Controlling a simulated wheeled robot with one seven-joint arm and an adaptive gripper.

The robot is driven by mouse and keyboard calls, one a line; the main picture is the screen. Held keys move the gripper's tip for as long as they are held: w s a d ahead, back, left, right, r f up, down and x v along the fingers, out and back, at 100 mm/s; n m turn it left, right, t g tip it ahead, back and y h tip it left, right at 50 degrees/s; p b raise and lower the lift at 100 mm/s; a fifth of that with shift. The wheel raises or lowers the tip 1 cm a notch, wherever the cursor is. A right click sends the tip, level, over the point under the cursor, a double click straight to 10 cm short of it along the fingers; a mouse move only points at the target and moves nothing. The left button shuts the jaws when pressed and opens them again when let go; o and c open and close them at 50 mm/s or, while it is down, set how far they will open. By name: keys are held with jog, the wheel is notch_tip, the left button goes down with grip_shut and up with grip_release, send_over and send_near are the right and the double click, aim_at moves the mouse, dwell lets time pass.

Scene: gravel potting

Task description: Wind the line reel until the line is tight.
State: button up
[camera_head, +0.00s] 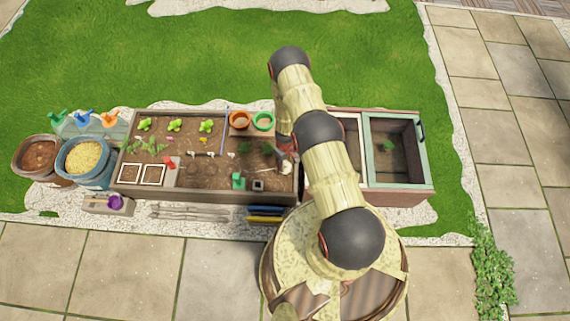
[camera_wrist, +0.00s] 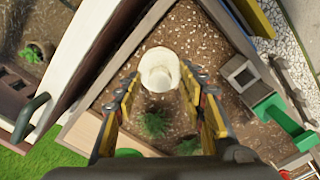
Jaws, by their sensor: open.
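A cream round piece with a raised knob (camera_wrist: 160,68) stands on the soil in the wrist view; it looks like the line reel, but I cannot be sure. My gripper (camera_wrist: 160,80) is open, its two yellow-and-dark fingers on either side of this piece in the picture. I see no contact, and cannot tell the height gap. In the head view my gripper (camera_head: 284,158) is over the right end of the soil bed, small and partly hidden by my arm. A white piece (camera_head: 286,168) shows just below it. I cannot make out a line or its slack.
The wooden planter (camera_head: 215,192) holds seedlings. A green piece (camera_wrist: 266,112) and a grey square box (camera_wrist: 240,72) stand right of the gripper in the wrist view. A green-framed box (camera_head: 428,150) adjoins at right. Two pots (camera_head: 240,119) stand at the back edge.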

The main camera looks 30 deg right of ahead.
jog(key=shift+c, duration=1)
jog(key=c, duration=0.8)
grip_shut()
